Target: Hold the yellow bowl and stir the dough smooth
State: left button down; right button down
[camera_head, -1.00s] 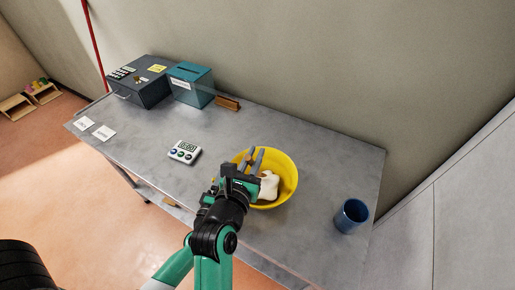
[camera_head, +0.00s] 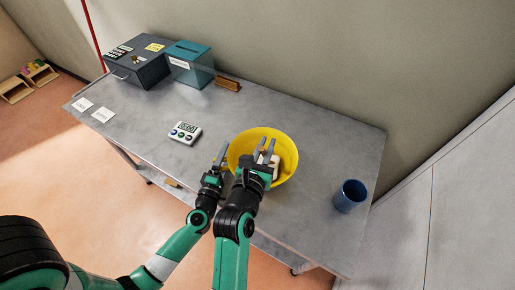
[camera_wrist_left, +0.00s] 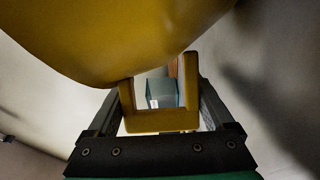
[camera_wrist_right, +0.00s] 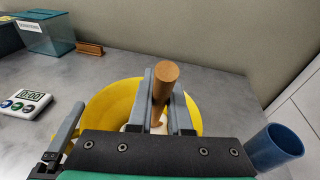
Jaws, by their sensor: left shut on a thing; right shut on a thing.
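The yellow bowl (camera_head: 290,150) stands on the grey table, with pale dough (camera_head: 275,173) in it, mostly hidden by my right gripper. My left gripper (camera_head: 222,157) is at the bowl's left side. In the left wrist view the bowl (camera_wrist_left: 130,35) fills the top, and its square yellow handle (camera_wrist_left: 160,122) lies between the fingers, which are shut on it. My right gripper (camera_head: 266,148) is over the bowl, shut on a wooden stirring tool (camera_wrist_right: 164,82) seen in the right wrist view. Its lower end is hidden behind my gripper.
A white timer (camera_head: 185,132) lies left of the bowl and a blue cup (camera_head: 350,195) stands to its right. A dark cash box (camera_head: 138,62), a teal box (camera_head: 188,65) and a brown block (camera_head: 228,84) stand at the back.

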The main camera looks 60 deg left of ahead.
jog(key=s+a, duration=0.2)
jog(key=a, duration=0.2)
jog(key=d, duration=0.5)
jog(key=shift+d, duration=0.1)
jog(key=shift+w+a, duration=0.3)
jog(key=shift+w, duration=0.2)
jog(key=shift+w+a, duration=0.25)
jog(key=shift+w, duration=0.25)
jog(key=s+a, duration=0.2)
jog(key=a, duration=0.2)
jog(key=d, duration=0.5)
jog(key=shift+w+a+r, duration=0.1)
jog(key=shift+w+a, duration=0.3)
jog(key=shift+w, duration=0.2)
jog(key=shift+w+a, duration=0.4)
jog(key=shift+w, duration=0.2)
jog(key=shift+s+a, duration=0.7)
jog(key=shift+s, duration=0.2)
jog(key=shift+s+a, duration=0.7)
jog(key=shift+s, duration=0.15)
